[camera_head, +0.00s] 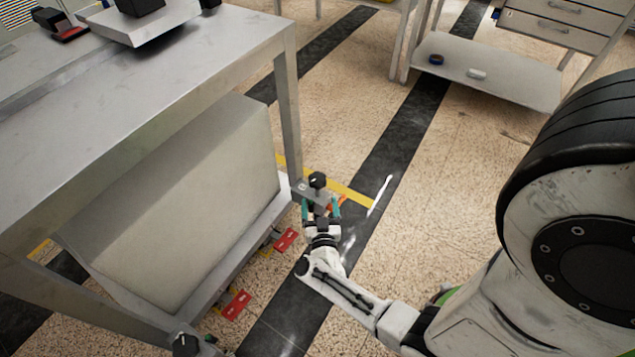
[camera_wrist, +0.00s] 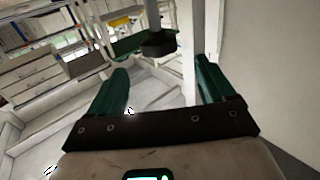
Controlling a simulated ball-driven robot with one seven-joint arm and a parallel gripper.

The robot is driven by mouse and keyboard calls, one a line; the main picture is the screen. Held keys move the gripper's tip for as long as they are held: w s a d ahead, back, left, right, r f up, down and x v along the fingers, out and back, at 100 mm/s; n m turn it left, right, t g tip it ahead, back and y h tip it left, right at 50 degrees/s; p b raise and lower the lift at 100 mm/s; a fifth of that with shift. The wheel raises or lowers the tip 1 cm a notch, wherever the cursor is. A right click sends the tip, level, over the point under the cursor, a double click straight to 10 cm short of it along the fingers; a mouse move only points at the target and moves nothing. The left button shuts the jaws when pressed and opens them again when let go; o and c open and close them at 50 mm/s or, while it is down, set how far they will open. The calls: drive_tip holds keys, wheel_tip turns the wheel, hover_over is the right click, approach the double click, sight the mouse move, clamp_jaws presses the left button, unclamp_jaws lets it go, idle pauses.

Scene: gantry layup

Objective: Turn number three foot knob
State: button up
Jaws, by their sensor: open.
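A black foot knob (camera_head: 317,180) sits on a grey bracket at the foot of the metal table's far right leg; a small mark on the bracket is too small to read. In the wrist view the knob (camera_wrist: 158,45) is many-sided, on a grey stem. My gripper (camera_head: 320,204) reaches toward it, low near the floor. In the wrist view its two teal fingers (camera_wrist: 163,70) are apart and empty. The knob appears between them but beyond the tips, with no visible contact. Another black foot knob (camera_head: 185,343) is at the near leg.
The metal table (camera_head: 130,95) and a large grey box (camera_head: 190,190) under it stand left. Red tags (camera_head: 286,239) lie along its lower edge. The speckled floor to the right is open. A shelf cart (camera_head: 490,75) stands at the back right.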

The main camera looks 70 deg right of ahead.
sight(315, 187)
drive_tip(key=b+x, duration=0.3)
drive_tip(key=x, duration=0.5)
drive_tip(key=shift+d+f, duration=0.1)
drive_tip(key=shift+d, duration=0.1)
drive_tip(key=shift+x, duration=0.75)
drive_tip(key=c, duration=1)
drive_tip(key=shift+o, duration=0.2)
drive_tip(key=shift+w+r+m+g+h+p, duration=0.2)
drive_tip(key=shift+r+m+g+h+p, duration=0.15)
drive_tip(key=shift+m+g+p, duration=0.4)
drive_tip(key=m+g, duration=0.1)
drive_tip(key=g, duration=0.1)
drive_tip(key=m+g, duration=0.1)
drive_tip(key=g, duration=0.2)
drive_tip(key=shift+s+f+m+h, duration=0.1)
drive_tip(key=shift+f+m+h, duration=0.1)
drive_tip(key=shift+m+h, duration=0.15)
